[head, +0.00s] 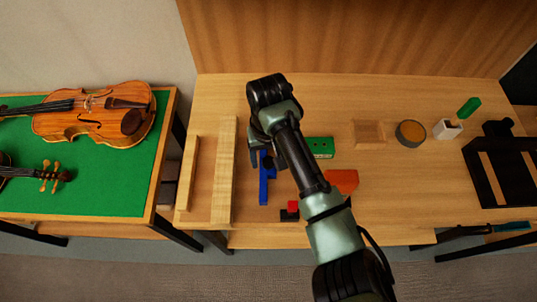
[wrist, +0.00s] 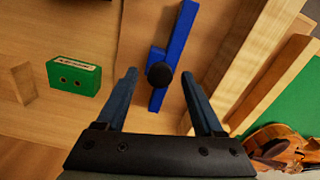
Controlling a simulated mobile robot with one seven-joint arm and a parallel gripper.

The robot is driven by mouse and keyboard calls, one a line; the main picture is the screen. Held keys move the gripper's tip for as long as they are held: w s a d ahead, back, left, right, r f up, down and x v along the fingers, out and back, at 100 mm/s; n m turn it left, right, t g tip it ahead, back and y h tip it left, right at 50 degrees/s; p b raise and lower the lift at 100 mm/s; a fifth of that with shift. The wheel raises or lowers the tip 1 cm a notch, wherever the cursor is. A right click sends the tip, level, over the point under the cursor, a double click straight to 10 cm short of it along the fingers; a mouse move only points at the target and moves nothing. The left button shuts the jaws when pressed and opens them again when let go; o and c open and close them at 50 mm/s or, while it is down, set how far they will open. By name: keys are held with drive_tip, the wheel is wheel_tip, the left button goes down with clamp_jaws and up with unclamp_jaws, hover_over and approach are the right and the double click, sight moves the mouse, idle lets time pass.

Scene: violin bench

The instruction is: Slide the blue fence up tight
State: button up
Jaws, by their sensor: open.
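The blue fence (head: 264,184) is a narrow blue bar on the bench, with a short side arm and a round black knob. In the wrist view the blue fence (wrist: 178,45) runs up between my fingers, with the black knob (wrist: 160,74) near its lower part. My gripper (wrist: 163,82) is open, its two dark blue fingers apart on either side of the fence and knob. I cannot tell how high the fingers are above the bench. In the head view my gripper (head: 254,155) hangs over the fence's far end and hides part of it.
Two pale wooden strips (head: 227,170) lie left of the fence. A green block (head: 320,147) stands to the right, with a red-and-black piece (head: 290,210) and an orange piece (head: 343,181) nearer. A violin (head: 98,112) lies on the green table at left.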

clamp_jaws()
idle(0.3)
idle(1.1)
